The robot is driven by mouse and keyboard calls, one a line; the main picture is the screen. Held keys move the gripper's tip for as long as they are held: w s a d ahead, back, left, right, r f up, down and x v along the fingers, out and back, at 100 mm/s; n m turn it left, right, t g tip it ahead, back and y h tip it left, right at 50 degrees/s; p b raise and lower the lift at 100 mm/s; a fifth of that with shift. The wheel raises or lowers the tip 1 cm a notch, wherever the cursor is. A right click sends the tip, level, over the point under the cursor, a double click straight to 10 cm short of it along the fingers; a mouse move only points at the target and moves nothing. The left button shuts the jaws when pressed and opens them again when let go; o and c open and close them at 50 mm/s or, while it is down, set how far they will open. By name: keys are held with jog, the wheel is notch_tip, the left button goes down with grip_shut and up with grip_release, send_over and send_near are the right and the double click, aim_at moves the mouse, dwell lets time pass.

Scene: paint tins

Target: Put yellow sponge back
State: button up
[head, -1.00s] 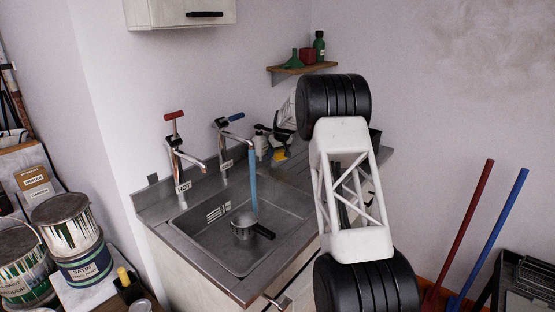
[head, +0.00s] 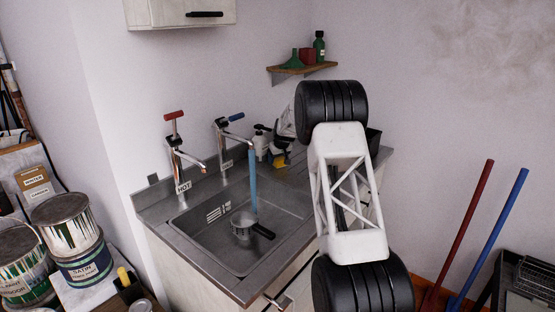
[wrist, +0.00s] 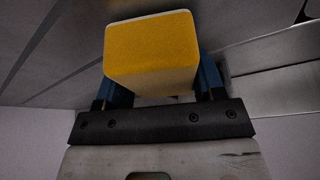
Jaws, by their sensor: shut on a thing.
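The yellow sponge (wrist: 150,48) is a block with a yellow face and paler sides. My gripper (wrist: 155,78) is shut on it, with one blue finger on each side in the wrist view. In the head view a small yellow part of the sponge (head: 280,162) shows low over the right, back part of the counter, left of my arm. My arm hides most of the gripper there. I cannot tell whether the sponge touches the counter.
A white bottle (head: 260,143) stands close to the left of my gripper. A wall shelf (head: 301,69) with small items is above. Red and blue poles (head: 466,225) lean at the right.

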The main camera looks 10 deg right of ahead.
aim_at(281, 159)
jog(key=shift+f, duration=0.1)
jog(key=o, duration=1)
jog(key=shift+v, duration=6.1)
jog(key=shift+a, duration=0.1)
